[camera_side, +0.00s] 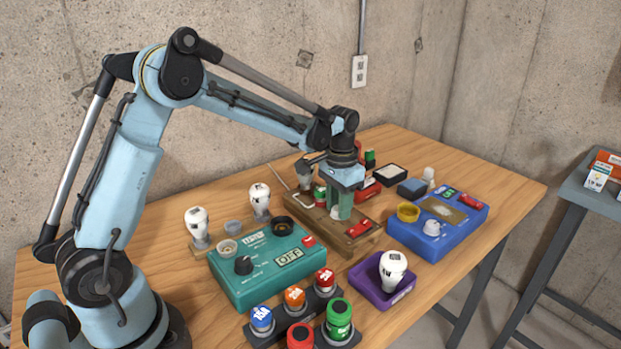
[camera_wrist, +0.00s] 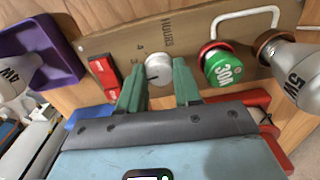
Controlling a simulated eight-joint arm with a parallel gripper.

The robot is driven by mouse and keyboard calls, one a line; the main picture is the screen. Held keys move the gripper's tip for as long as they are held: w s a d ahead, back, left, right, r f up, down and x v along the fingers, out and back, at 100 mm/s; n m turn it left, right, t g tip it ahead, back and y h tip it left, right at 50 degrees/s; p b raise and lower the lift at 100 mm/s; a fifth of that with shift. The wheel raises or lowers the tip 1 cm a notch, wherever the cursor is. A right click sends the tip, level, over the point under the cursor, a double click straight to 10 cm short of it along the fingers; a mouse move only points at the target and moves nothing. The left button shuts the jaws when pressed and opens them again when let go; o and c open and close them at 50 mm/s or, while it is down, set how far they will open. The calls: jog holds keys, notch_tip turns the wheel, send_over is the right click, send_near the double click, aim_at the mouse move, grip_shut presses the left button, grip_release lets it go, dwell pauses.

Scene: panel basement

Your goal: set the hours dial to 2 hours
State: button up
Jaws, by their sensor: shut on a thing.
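The hours dial (camera_wrist: 158,68) is a small round silver-grey knob on a brown wooden panel (camera_wrist: 130,42) in the wrist view. The word HOURS is printed on the panel beside it, with small marks around it that are too small to read surely. The dial's pointer setting is not clear. My gripper (camera_wrist: 159,80) has its two green fingers on either side of the dial, shut on it. In the side view my gripper (camera_side: 340,207) points down over the panel (camera_side: 370,238), and its fingers mostly hide the dial.
On the panel, a red switch (camera_wrist: 103,72) sits on one side of the dial; a green 30A fuse (camera_wrist: 220,66), 5W bulb (camera_wrist: 299,78) and white handle (camera_wrist: 245,14) sit on the other. A teal box (camera_side: 262,262), blue box (camera_side: 440,222) and purple tray (camera_side: 375,290) stand close by.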

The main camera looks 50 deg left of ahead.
aim_at(337, 210)
jog(key=o, duration=1)
jog(key=shift+o, duration=0.2)
notch_tip(337, 210, up, 12)
jog(key=shift+s, duration=0.1)
jog(key=s+d+f+t, duration=0.1)
jog(key=s+d+t, duration=0.1)
jog(key=s, duration=0.6)
jog(key=s+d+f+t, duration=0.2)
jog(key=s+t, duration=0.3)
jog(key=s, duration=0.3)
jog(key=shift+s+d+n, duration=0.2)
jog(key=shift+d+n, duration=0.1)
jog(key=shift+d, duration=0.1)
